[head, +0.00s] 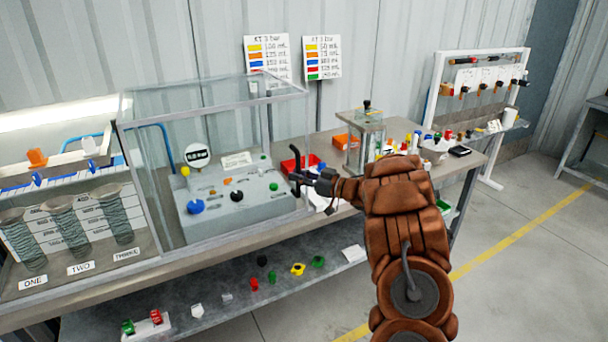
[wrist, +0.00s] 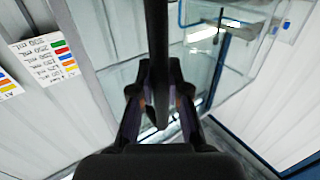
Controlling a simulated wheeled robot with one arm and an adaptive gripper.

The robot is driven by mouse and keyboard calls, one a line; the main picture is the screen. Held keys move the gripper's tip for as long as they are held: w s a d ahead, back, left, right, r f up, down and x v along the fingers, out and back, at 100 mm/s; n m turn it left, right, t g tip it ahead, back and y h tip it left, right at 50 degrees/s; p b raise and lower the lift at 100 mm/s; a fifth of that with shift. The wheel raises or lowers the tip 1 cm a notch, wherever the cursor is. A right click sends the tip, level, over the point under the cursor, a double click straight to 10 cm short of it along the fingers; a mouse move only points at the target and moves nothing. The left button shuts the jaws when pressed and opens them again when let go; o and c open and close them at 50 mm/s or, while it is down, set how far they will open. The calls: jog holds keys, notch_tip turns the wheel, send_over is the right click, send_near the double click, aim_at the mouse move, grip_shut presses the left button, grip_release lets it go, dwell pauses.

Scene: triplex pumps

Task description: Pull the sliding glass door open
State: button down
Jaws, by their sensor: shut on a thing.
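The clear glass case (head: 222,108) stands on the bench at left-centre in the head view, with its sliding glass door along the front. The black door handle (head: 295,154) is near the case's right end. My gripper (head: 297,178) reaches it from the right and is shut on the handle. In the wrist view, the handle (wrist: 158,40) is a dark upright bar between the fingers of my gripper (wrist: 159,100). Glass (wrist: 200,60) shows behind it. The finger contact is partly hidden, and I cannot tell how far the door is open.
A grey control unit (head: 235,208) with coloured knobs sits inside the case. A red tray (head: 300,163), a small clear fixture (head: 364,140) and several small parts stand right of it. Several loose parts lie on the lower shelf (head: 215,315).

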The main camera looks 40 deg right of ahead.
jog(key=shift+d+r, duration=0.15)
jog(key=shift+d, duration=0.4)
jog(key=c, duration=1.1)
grip_release()
jog(key=shift+c, duration=0.2)
jog(key=shift+s+d, duration=0.1)
jog(key=shift+s, duration=0.05)
jog(key=v, duration=1.2)
